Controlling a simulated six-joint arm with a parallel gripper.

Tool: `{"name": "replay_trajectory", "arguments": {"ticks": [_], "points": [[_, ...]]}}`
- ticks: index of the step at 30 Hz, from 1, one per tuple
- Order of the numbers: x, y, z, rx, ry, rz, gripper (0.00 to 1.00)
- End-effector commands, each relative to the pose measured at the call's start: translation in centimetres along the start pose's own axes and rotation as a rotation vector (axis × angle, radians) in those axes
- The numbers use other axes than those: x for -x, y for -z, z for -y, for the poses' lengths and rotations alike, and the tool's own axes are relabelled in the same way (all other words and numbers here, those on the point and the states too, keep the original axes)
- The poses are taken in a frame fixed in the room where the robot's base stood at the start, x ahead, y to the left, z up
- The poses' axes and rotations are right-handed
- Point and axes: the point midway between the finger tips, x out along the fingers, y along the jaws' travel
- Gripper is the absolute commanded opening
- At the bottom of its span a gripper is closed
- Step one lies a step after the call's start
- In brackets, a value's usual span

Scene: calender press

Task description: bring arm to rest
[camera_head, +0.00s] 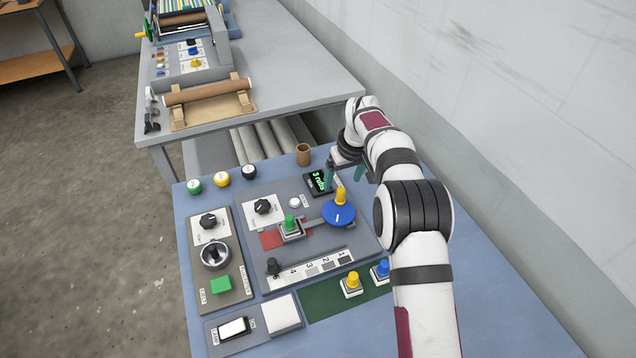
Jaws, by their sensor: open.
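My white arm reaches from the bottom right up over the right side of the blue bench (510,300). My gripper (343,178) is at the arm's far end, pointing down near the small display (318,182) with green text. Its teal fingers stand apart, and I see nothing held between them. The gripper is behind the blue round dial with a yellow knob (340,205). Whether the fingertips touch the panel cannot be told.
A brown cup (303,154) stands near the gripper. Behind is a grey table (290,80) with a roller machine. A wall (530,90) rises at right.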

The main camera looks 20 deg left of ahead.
Motion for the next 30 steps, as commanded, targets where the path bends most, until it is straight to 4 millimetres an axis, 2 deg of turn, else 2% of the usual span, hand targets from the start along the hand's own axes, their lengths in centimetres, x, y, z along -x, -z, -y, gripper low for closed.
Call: {"name": "replay_trajectory", "arguments": {"ticks": [3,15,17,18,20,21,23,24,26,27,30], "points": [[0.7,0.2,0.0,0.0,0.0,-0.001,0.85],[1.0,0.1,-0.1,-0.006,0.0,0.0,0.85],[2.5,-0.6,-0.7,-0.043,0.0,0.004,0.85],[4.5,-1.7,-1.3,-0.095,-0.001,0.01,0.85],[8.7,-4.6,-2.2,-0.211,0.001,0.028,0.85],[11.7,-7.3,-2.6,-0.306,0.002,0.043,0.85],[16.0,-12.3,-2.5,-0.463,0.005,0.069,0.85],[18.4,-15.9,-1.9,-0.566,0.006,0.085,0.85],[21.2,-21.4,-0.4,-0.719,0.007,0.11,0.85],[22.5,-25.1,1.1,-0.817,0.009,0.127,0.85],[23.7,-33.0,5.1,-1.033,0.011,0.162,0.85]]}}
